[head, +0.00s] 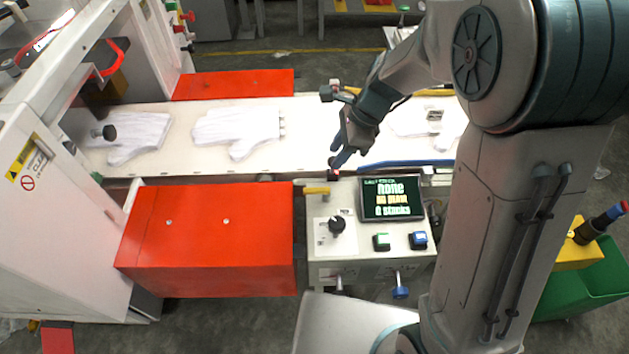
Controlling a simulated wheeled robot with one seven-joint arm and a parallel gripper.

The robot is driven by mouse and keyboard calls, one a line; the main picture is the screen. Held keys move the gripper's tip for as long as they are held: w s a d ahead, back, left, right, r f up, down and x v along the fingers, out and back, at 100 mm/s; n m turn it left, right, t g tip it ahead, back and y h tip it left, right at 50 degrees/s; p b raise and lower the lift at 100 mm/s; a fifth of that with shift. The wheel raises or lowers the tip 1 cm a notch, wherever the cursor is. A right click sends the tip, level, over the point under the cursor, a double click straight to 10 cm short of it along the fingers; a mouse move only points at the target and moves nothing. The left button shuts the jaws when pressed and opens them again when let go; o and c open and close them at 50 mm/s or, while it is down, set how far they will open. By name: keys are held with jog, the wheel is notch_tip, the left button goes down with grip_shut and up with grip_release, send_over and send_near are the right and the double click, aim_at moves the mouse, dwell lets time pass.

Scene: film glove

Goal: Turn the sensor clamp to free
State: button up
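My gripper (338,162) reaches down from the upper right. Its dark fingertips are at the near edge of the white conveyor, just behind the control box (345,268). A small dark piece with a red part (333,174) sits right at the fingertips. It may be the sensor clamp, but it is too small and too covered to be sure. I cannot tell whether the fingers touch it, or whether they are open or shut. A yellow bar (316,191) lies just left of it on the box's back edge.
The control box carries a black knob (337,225), a screen (391,199), a green button (381,242) and a blue button (418,240). White gloves (238,130) lie on the conveyor (180,110). A red cover (210,240) stands left of the box. A green bin (590,285) stands right.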

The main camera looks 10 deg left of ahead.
aim_at(312, 189)
jog(key=x, duration=1.3)
jog(key=shift+s+a+f+b, duration=0.1)
jog(key=shift+a+f+b, duration=0.15)
jog(key=shift+b, duration=0.15)
jog(key=shift+d, duration=0.1)
grip_shut()
